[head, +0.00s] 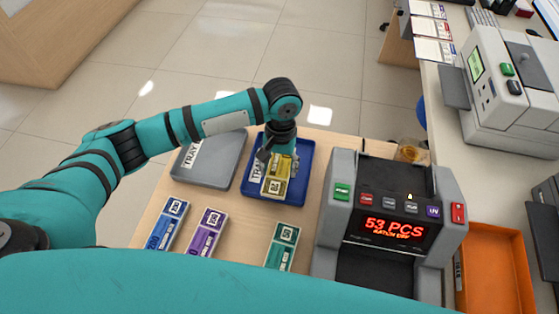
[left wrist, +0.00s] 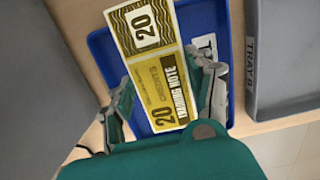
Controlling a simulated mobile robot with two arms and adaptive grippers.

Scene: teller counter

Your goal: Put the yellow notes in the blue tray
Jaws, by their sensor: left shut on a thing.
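The yellow notes (head: 274,184) are a banded stack marked 20, over the blue tray (head: 300,195) in the head view. My left gripper (head: 277,160) points down and is shut on the yellow notes. In the left wrist view the notes (left wrist: 160,75) lie between the two fingers of my left gripper (left wrist: 160,100), with the blue tray (left wrist: 205,25) behind them. I cannot tell whether the notes touch the tray floor. My right gripper is not in view.
A grey tray (head: 213,172) stands left of the blue tray. Blue notes (head: 166,226), purple notes (head: 205,236) and green notes (head: 282,247) lie in front. A counting machine (head: 390,210) reading 53 PCS stands close on the right, with an orange tray (head: 495,270) beyond it.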

